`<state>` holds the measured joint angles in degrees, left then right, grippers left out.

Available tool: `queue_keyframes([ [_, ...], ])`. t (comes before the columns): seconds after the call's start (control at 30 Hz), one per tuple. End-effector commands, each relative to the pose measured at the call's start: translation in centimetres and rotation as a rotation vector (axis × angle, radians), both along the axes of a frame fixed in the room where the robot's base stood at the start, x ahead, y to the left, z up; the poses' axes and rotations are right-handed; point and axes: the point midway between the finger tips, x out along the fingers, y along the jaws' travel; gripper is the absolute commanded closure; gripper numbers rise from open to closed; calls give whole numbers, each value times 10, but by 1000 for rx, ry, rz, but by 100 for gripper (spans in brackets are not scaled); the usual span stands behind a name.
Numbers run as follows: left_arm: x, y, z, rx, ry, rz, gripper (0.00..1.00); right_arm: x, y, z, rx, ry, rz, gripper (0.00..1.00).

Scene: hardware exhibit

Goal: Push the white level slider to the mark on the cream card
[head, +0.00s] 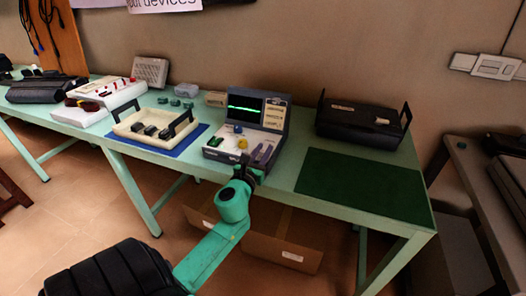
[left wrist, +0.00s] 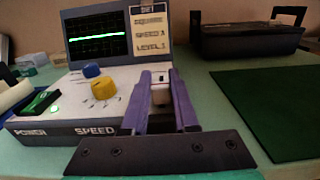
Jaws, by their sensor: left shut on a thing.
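The grey device (head: 212,153) stands on the green table, with a green trace on its dark screen (head: 244,105). The cream card (head: 274,114) is beside the screen; in the left wrist view the card (left wrist: 150,32) has lines ending in SPEED 3 and what looks like LEVEL 1. My left gripper (head: 262,153) reaches over the panel's right side. Its purple fingers are shut on the white level slider (left wrist: 161,92), which is mostly hidden between them. The slider's scale is covered. My right gripper is out of view.
The yellow knob (left wrist: 103,88), blue knob (left wrist: 91,71) and green power switch (left wrist: 38,102) sit left of the fingers. A dark green mat (head: 360,185) lies bare to the right. A black case (head: 355,121) stands behind it. A cream tray (head: 130,127) is on the left.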

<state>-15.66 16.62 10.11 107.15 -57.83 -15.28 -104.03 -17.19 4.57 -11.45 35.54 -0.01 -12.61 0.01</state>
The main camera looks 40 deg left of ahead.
Motion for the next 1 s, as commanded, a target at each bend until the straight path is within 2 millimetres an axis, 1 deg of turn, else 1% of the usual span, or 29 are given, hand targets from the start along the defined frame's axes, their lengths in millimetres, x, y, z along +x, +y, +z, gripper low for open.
queue_keyframes([
  [0.23,2,0,-1,-1,2,-1,100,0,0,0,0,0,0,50],
  [0.4,19,6,0,2,1,0,100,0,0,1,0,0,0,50],
  [0.63,19,7,-1,0,1,0,100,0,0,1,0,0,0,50],
  [0.67,19,6,-1,0,1,0,65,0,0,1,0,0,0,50],
  [0.7,19,7,-1,0,1,0,50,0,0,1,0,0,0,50],
  [0.73,19,6,-1,0,1,0,43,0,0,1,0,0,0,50],
  [1.0,19,7,0,0,1,0,43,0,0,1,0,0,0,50],
])
